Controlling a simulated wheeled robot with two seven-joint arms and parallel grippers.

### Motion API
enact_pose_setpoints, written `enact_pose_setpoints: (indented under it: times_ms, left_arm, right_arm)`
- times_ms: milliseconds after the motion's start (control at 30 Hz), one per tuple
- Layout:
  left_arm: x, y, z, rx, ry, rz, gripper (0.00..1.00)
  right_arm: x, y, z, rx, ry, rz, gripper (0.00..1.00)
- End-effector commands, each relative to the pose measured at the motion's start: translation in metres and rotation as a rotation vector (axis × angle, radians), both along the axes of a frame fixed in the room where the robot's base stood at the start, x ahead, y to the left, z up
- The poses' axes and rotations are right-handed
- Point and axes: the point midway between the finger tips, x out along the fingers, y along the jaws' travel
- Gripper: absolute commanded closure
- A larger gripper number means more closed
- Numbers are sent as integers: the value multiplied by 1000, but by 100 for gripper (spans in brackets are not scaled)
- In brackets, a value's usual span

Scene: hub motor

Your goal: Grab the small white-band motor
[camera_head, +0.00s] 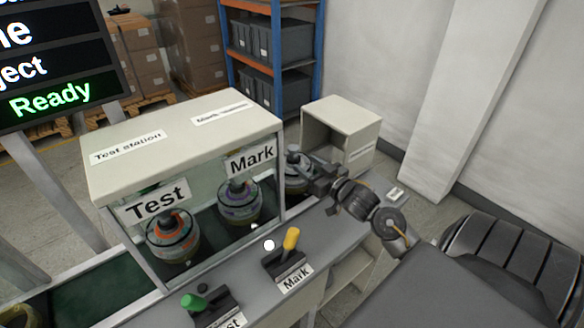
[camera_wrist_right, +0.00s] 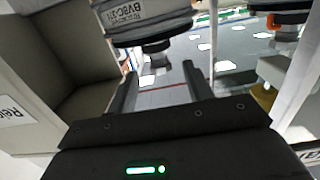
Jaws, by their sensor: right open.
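A small motor (camera_head: 293,157) stands just right of the Mark bay. In the right wrist view this motor (camera_wrist_right: 145,18) has a pale grey-white band with printed lettering and a dark narrower lower part; its top is cut off. My right gripper (camera_head: 314,172) is beside it, reaching in from the right. In the wrist view the gripper (camera_wrist_right: 160,78) is open, with its fingers toward the motor's lower part and nothing clearly held between them. Another motor (camera_head: 240,200) is in the Mark bay and an orange-topped one (camera_head: 172,237) in the Test bay. My left gripper is out of view.
The station housing (camera_head: 190,125) stands left of the gripper. An open beige box (camera_head: 358,115) is close behind it and shows in the wrist view (camera_wrist_right: 85,60). A yellow lever (camera_head: 291,239) and a green lever (camera_head: 193,301) stand at the front.

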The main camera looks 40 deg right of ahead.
Motion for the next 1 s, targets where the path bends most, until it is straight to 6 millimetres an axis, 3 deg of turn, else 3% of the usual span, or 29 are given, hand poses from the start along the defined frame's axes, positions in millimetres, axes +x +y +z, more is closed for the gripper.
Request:
enact_pose_setpoints:
  times_ms: [233, 567, 867, 1000]
  left_arm:
    - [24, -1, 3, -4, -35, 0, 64]
    - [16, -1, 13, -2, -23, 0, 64]
    - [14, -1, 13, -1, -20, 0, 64]
    - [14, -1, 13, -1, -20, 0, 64]
  right_arm:
    - [8, 0, 0, 0, 1, 1, 49]
    - [52, -4, -5, 1, 1, 1, 49]
    - [56, -4, -7, -1, 2, 1, 49]
    - [56, -4, -7, -1, 2, 1, 66]
